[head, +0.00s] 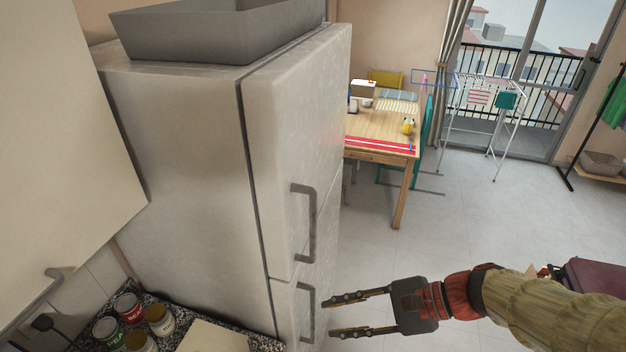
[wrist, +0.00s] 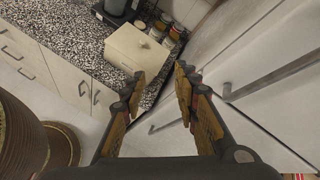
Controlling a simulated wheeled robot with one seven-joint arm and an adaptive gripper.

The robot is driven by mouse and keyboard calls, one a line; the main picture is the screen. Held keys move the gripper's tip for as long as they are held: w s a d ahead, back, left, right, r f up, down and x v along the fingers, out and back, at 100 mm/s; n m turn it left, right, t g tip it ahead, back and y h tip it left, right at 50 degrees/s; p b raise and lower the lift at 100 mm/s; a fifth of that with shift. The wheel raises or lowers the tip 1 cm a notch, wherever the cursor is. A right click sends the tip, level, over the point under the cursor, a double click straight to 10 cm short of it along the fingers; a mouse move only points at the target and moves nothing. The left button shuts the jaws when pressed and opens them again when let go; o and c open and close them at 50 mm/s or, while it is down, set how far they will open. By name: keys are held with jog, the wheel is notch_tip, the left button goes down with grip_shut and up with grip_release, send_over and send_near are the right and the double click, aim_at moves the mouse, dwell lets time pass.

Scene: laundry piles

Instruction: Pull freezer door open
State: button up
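The pale refrigerator (head: 185,170) stands at left centre in the head view. It has an upper door (head: 280,140) and a lower door (head: 286,300), both apparently shut. The upper door has a grey bar handle (head: 311,225) and the lower door a similar handle (head: 311,312). I cannot tell which door is the freezer. My gripper (head: 333,317) is open and empty, its fingers pointing left beside the lower handle. Contact with the handle cannot be made out. In the wrist view, my gripper (wrist: 160,72) has its fingers apart, with a handle (wrist: 228,90) to the right.
A speckled counter (wrist: 60,40) with cans and a beige box (wrist: 136,48) lies beside the refrigerator. A grey bin (head: 215,30) sits on top of it. A wooden table (head: 375,125) and drying rack (head: 487,100) stand behind. The tiled floor (head: 480,220) is clear at centre right.

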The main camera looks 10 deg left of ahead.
jog(key=w+a+r+m+t+y+p, duration=0.2)
jog(key=w+r+m+t+y+p, duration=0.3)
jog(key=w+r+m+p, duration=0.65)
jog(key=w+a+n+p, duration=0.1)
jog(key=w+a+p, duration=0.1)
jog(key=w+a, duration=0.2)
jog(key=shift+a+r+t, duration=0.4)
jog(key=shift+a+r, duration=0.05)
jog(key=shift+a, duration=1.2)
jog(key=shift+w, duration=0.1)
jog(key=shift+c, duration=0.2)
grip_shut()
